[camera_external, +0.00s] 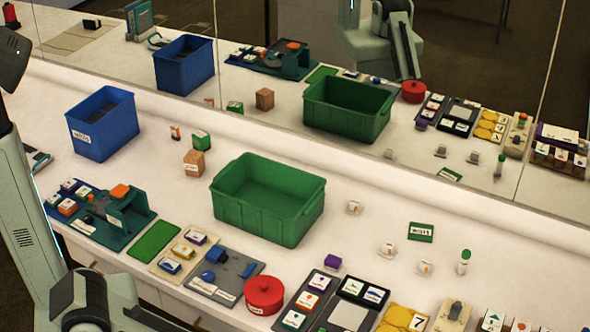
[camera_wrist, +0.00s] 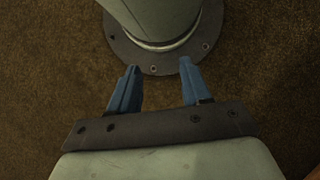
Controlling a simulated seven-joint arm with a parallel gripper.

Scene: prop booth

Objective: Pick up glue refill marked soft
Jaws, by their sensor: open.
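My gripper (camera_wrist: 160,78) shows in the wrist view with two blue fingers apart and nothing between them. It faces the brown floor and a round bolted base of mine, away from the table. In the external view my arm fills the left edge and the fingers are not visible. I cannot tell which thing is the glue refill marked soft, as the print is too small. Small pale pieces stand on the right of the table: one at the back (camera_external: 354,207), one in the middle (camera_external: 388,250) and one in front (camera_external: 424,267). A green-capped tube (camera_external: 464,261) stands near them.
A green bin (camera_external: 268,228) stands mid-table and a blue bin (camera_external: 98,138) at the back left. A red round container (camera_external: 264,296) and trays of labelled blocks (camera_external: 312,302) line the front edge. A mirror behind repeats the scene.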

